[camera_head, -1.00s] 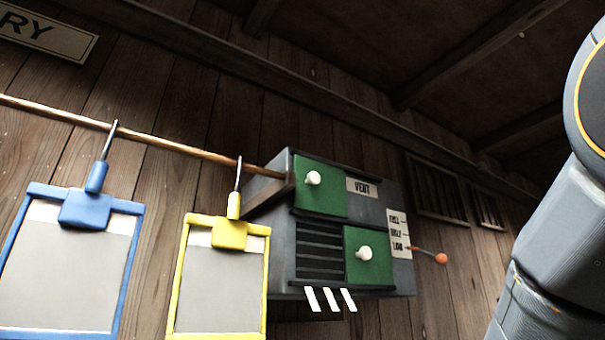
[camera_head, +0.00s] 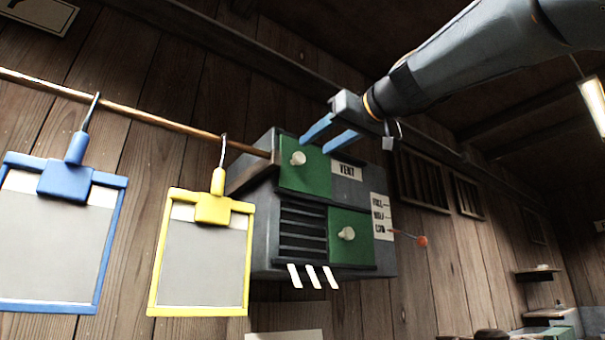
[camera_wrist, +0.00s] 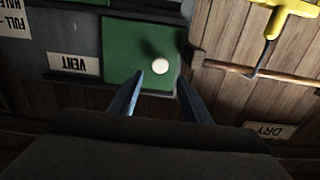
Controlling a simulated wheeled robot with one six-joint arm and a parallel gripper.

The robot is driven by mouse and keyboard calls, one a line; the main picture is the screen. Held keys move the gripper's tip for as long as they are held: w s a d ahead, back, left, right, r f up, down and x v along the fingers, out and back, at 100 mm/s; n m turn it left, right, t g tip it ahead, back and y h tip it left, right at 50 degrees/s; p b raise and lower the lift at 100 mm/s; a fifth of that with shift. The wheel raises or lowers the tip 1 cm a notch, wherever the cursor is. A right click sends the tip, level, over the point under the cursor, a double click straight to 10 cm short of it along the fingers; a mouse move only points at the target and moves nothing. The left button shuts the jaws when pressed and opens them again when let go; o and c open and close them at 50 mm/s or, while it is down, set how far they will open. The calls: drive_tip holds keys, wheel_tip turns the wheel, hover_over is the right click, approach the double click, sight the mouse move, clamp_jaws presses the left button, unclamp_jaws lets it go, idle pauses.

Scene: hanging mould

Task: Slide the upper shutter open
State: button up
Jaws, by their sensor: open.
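The upper shutter (camera_head: 306,178) is a green panel with a round cream knob (camera_head: 298,158), at the upper left of the grey vent box (camera_head: 262,222). A "VENT" label (camera_head: 347,171) is to its right. My gripper (camera_head: 318,137) is open, its two blue fingers pointing at the upper shutter from above right. In the wrist view the picture is upside down; the upper shutter (camera_wrist: 125,52) and its knob (camera_wrist: 160,66) show beyond the fingertips (camera_wrist: 160,84). The knob appears between the finger lines, apart from them. Nothing is held.
A lower green shutter (camera_head: 342,251) with its own knob sits beside dark slats (camera_head: 302,232). An orange-tipped lever (camera_head: 421,240) sticks out at the right. A rod (camera_head: 150,118) carries a blue frame (camera_head: 112,245) and a yellow frame (camera_head: 246,260) at the left.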

sight(301, 156)
drive_tip(key=shift+p+x, duration=1.6)
drive_tip(key=shift+x, duration=1.9)
drive_tip(key=shift+f, duration=0.1)
clamp_jaws()
